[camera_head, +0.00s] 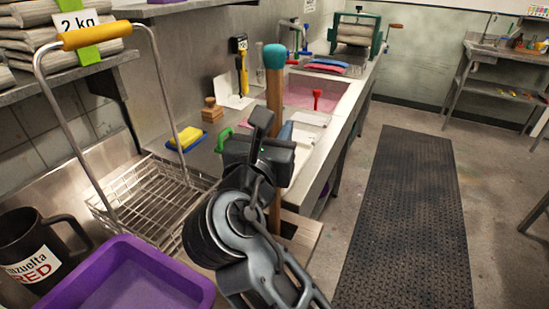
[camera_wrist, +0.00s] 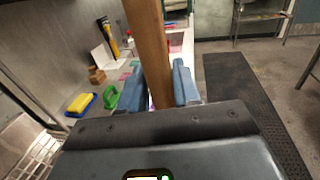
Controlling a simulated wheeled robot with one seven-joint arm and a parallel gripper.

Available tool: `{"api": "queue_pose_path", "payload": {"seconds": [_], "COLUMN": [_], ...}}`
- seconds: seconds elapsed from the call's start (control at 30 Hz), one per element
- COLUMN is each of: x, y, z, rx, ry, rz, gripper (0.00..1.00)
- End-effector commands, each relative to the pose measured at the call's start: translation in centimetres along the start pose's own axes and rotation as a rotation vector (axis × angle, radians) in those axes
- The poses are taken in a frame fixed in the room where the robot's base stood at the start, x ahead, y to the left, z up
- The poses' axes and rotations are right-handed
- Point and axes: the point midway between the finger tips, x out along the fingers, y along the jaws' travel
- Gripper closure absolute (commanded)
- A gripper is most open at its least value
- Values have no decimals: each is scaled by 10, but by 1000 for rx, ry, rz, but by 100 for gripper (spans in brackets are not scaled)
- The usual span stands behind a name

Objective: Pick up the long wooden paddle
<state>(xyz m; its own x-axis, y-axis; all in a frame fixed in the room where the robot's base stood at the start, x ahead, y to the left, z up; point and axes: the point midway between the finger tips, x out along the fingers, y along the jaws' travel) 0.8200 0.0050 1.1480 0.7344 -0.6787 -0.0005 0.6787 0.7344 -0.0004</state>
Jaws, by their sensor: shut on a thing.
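The long wooden paddle (camera_head: 274,98) stands upright in the head view, a brown shaft with a teal rounded top. My gripper (camera_head: 268,150) is at the middle of the shaft, and the shaft also runs below it. In the wrist view the shaft (camera_wrist: 147,45) rises between the two blue fingers of my gripper (camera_wrist: 159,85), which are shut on it. The paddle's lower end is partly hidden behind my arm, so I cannot tell whether it touches anything.
A wire basket (camera_head: 150,203) with a yellow-gripped handle and a purple tub (camera_head: 180,275) are at the left, beside a dark mug (camera_head: 35,245). A yellow-and-blue sponge (camera_head: 186,139) and a wooden stamp (camera_head: 212,110) lie behind. A black mat (camera_head: 408,215) covers the floor at right.

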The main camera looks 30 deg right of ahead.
Motion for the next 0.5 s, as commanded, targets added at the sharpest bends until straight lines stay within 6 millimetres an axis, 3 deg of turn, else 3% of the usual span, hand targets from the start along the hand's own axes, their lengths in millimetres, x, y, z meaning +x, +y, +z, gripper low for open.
{"api": "queue_pose_path", "payload": {"seconds": [0.27, 0.5], "x": [0, 0], "y": [0, 0], "z": [33, 79], "rx": [6, 7], "ry": [-4, -4], "rz": [-1, 1], "gripper": [98, 98]}}
